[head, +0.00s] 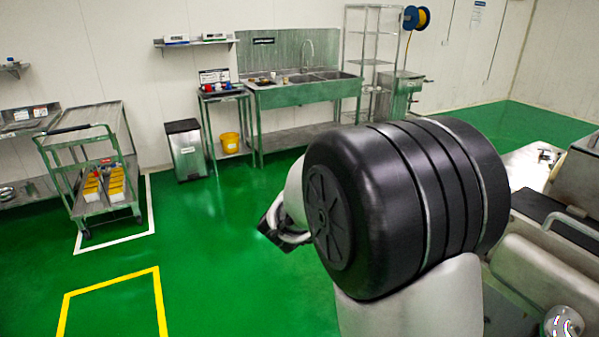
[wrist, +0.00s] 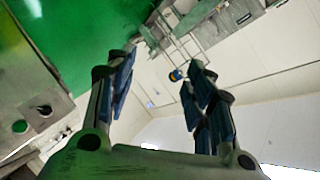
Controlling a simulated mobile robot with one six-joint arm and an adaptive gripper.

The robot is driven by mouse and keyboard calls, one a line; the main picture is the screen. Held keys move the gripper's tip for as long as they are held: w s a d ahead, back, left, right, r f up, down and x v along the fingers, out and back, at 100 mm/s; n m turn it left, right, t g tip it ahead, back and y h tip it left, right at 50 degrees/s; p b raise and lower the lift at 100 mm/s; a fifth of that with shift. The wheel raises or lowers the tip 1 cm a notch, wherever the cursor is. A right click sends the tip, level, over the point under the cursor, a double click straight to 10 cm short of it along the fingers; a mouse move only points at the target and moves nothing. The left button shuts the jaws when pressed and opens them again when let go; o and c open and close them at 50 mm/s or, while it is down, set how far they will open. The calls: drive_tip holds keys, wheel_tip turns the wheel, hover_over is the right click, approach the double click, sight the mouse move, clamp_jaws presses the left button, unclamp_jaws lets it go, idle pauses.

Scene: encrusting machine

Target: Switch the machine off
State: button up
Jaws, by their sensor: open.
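The machine (head: 535,268), a steel body with a black belt, stands at the right edge of the head view, partly hidden behind my arm. In the wrist view, a steel panel (wrist: 62,102) at the left bears a round green button (wrist: 20,127) and a dark knob (wrist: 42,110); it looks like part of the machine. My gripper (wrist: 158,68) is open and empty, with its two fingers wide apart. It points away from the panel, toward the wall and floor. In the head view, my gripper (head: 272,223) shows as a dark shape behind my arm, left of the machine.
A trolley (head: 100,205) with yellow boxes stands at the left. A sink bench (head: 300,95), a bin (head: 186,150) and a wire rack (head: 365,60) stand along the back wall. The green floor between is clear, with a yellow-marked area (head: 112,281) at the front left.

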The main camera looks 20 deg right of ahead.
drive_tip(key=s+d+f+m+g+h, duration=1)
drive_tip(key=s+d, duration=0.1)
drive_tip(key=d, duration=0.2)
drive_tip(key=w+d+b, duration=0.1)
drive_tip(key=d+b, duration=0.1)
drive_tip(key=d, duration=1.5)
drive_tip(key=shift+w+d, duration=0.2)
drive_tip(key=shift+w, duration=0.2)
drive_tip(key=shift+f, duration=0.1)
drive_tip(key=shift+c, duration=0.5)
drive_tip(key=c, duration=1)
